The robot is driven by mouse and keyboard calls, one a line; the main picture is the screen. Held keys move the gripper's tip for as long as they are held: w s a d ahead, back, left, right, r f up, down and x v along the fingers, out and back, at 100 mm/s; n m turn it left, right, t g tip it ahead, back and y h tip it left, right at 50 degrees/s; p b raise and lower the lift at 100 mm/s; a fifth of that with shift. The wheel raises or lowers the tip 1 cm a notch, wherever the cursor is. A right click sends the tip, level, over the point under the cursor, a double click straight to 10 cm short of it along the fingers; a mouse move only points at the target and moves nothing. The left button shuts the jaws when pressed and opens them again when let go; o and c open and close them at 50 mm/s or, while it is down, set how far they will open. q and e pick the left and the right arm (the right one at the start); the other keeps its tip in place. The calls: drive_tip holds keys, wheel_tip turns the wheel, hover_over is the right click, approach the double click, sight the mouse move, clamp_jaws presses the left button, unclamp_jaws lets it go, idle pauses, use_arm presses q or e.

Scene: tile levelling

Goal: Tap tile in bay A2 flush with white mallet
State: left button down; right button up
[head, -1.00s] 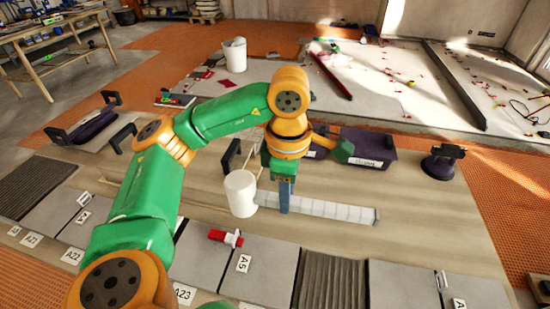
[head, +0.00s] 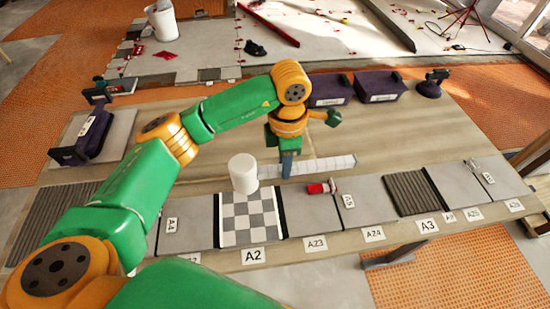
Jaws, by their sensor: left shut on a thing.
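The tile in bay A2 (head: 249,222) has a grey and white checkered face. Its label A2 (head: 252,256) stands at its near edge. My left gripper (head: 287,172) is shut on the pale handle (head: 325,166) of the white mallet. The white mallet head (head: 243,174) is at the left end of the handle, upright. In the head view it overlaps the far edge of the checkered tile; I see no clear contact. Whether this tile stands proud of its neighbours I cannot tell. My right gripper is not in view.
A red clamp-like tool (head: 321,187) lies by the plain tile with the A5 tag (head: 349,201), right of the checkered tile. Purple boxes (head: 330,89) stand at the back. The board's wooden middle (head: 205,130) is largely clear.

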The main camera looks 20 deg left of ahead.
use_arm(q)
drive_tip(key=f, duration=0.1)
drive_tip(key=f+b, duration=0.1)
drive_tip(key=shift+w+d+f+b, duration=0.35)
drive_tip(key=shift+d+f+b, duration=0.05)
drive_tip(key=f+b, duration=0.4)
drive_tip(key=f, duration=0.1)
drive_tip(key=shift+s+a+f, duration=0.15)
drive_tip(key=shift+a+f, duration=0.05)
drive_tip(key=shift+f, duration=0.05)
wheel_tip(320, 180, up, 5)
drive_tip(key=p, duration=0.4)
drive_tip(key=shift+r, duration=0.2)
wheel_tip(320, 180, down, 8)
drive_tip(key=b, duration=0.7)
drive_tip(key=shift+r, duration=0.15)
wheel_tip(320, 180, up, 7)
drive_tip(key=p, duration=0.5)
drive_tip(key=shift+f, duration=0.2)
drive_tip(key=shift+f, duration=0.15)
